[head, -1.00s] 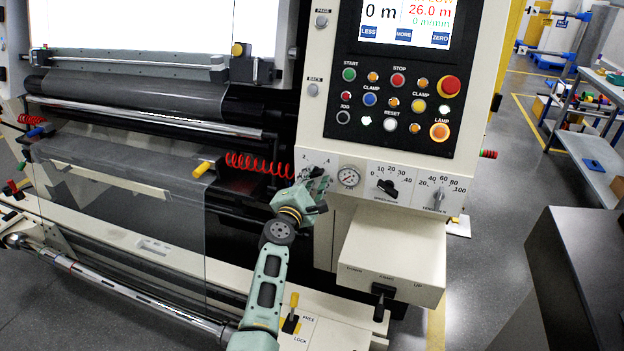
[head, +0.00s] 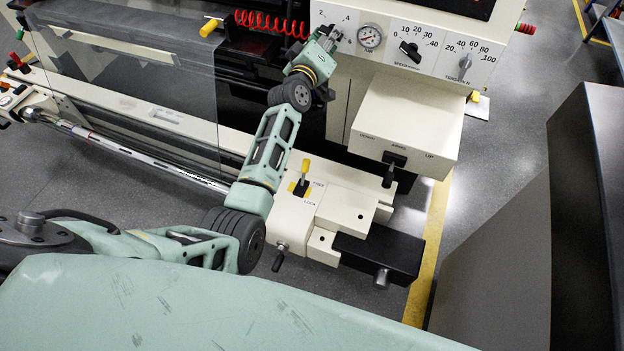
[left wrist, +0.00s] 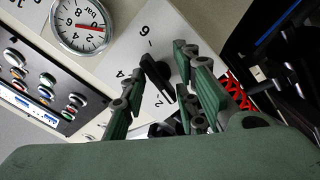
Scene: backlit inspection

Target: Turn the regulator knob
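The regulator knob (left wrist: 157,75) is a black bar-shaped knob on a pale dial plate with numbers, in the left wrist view. A pressure gauge (left wrist: 82,27) marked bar sits beside it; the gauge also shows in the head view (head: 369,37). My left gripper (left wrist: 160,100) is open, with its green fingers apart on either side of the knob in the picture. I cannot tell whether a finger touches it. In the head view my left gripper (head: 328,42) is in front of the dial plate and mostly hides the knob. My right gripper is not in view.
Right of the gauge are a black speed knob (head: 409,50) and a grey tension knob (head: 465,64). A pale box with a lever (head: 405,125) juts out below the panel. A red coiled hose (head: 270,22) runs left of the gripper. A dark cabinet (head: 590,180) stands at right.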

